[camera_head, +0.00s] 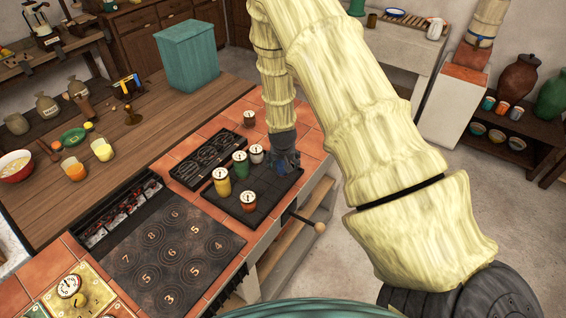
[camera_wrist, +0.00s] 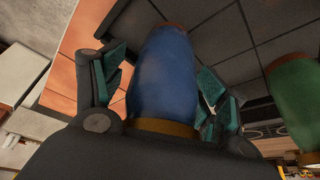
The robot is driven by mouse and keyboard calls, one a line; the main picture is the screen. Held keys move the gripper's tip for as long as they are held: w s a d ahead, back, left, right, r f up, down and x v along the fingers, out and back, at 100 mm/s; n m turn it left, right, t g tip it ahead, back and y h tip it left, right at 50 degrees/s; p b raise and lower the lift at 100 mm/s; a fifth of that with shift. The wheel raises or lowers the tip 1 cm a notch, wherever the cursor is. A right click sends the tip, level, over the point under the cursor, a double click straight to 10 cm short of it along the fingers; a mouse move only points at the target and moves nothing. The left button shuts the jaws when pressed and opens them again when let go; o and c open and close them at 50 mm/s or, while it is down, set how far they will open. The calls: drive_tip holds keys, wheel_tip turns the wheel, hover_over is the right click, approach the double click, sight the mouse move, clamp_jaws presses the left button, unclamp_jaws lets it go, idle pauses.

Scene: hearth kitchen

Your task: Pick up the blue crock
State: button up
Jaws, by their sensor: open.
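The blue crock (camera_wrist: 163,75) fills the middle of the wrist view, with a brown cap at its far end and a yellowish band at its near end. My gripper (camera_head: 284,160) is open, with one finger on each side of the crock in the wrist view. I cannot tell whether either finger touches it. In the head view my gripper is low over the right end of the dark tiled tray (camera_head: 272,197) and mostly hides the crock.
A green crock (camera_wrist: 295,95) stands to the right in the wrist view. In the head view, a yellow crock (camera_head: 222,184) and other small lidded crocks stand left of my gripper. A numbered dark hob (camera_head: 165,260) lies at the front left. A teal bin (camera_head: 188,58) stands behind.

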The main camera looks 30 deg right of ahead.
drive_tip(key=shift+c, duration=0.5)
drive_tip(key=c, duration=1.3)
drive_tip(key=shift+r, duration=0.1)
